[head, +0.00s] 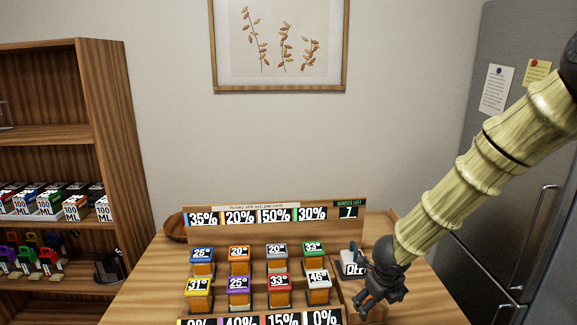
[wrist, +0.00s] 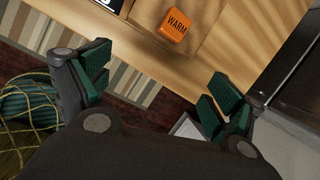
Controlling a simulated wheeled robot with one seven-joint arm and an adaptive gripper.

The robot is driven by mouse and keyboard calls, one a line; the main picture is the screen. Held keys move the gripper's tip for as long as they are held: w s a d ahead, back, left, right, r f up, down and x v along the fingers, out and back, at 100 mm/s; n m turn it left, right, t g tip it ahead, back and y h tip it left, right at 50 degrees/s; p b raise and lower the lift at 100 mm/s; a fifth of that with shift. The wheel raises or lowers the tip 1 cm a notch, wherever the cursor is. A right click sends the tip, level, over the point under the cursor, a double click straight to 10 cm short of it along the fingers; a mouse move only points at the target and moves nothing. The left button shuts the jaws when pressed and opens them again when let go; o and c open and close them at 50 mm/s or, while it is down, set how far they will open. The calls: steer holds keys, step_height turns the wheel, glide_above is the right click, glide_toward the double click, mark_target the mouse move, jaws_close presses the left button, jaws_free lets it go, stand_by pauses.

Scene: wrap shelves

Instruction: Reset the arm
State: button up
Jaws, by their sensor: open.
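My arm reaches in from the right in the head view, and my gripper (head: 370,290) hangs over the right front part of the wooden table (head: 150,275). In the wrist view my gripper (wrist: 155,95) has its two green-padded fingers spread wide with nothing between them. An orange block marked WARM (wrist: 175,24) lies on the table beyond the fingers, apart from them. A white block (head: 352,264) with partly hidden lettering stands beside my gripper in the head view.
A rack (head: 218,240) with small coloured-top jars and percent labels stands on the table. A wooden bowl (head: 174,228) sits behind it. A wooden shelf (head: 118,130) stands at left and a grey fridge (head: 520,210) at right. A netted green object (wrist: 28,112) is low at left.

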steer(key=s+d+f+n+g+h, duration=0.1)
steer(key=s+d+f+n+h, duration=0.15)
steer(key=s+f+n, duration=1.65)
steer(key=s+a+f+n+g+y, duration=0.1)
steer(key=s+f+n, duration=0.4)
steer(key=s, duration=0.5)
steer(key=s+a+f+n+g+y, duration=0.1)
steer(key=s+f+n, duration=0.4)
steer(key=s, duration=0.5)
steer(key=shift+a+f+n+y, duration=0.2)
steer(key=shift+a+n+y, duration=0.45)
steer(key=shift+a+n, duration=0.2)
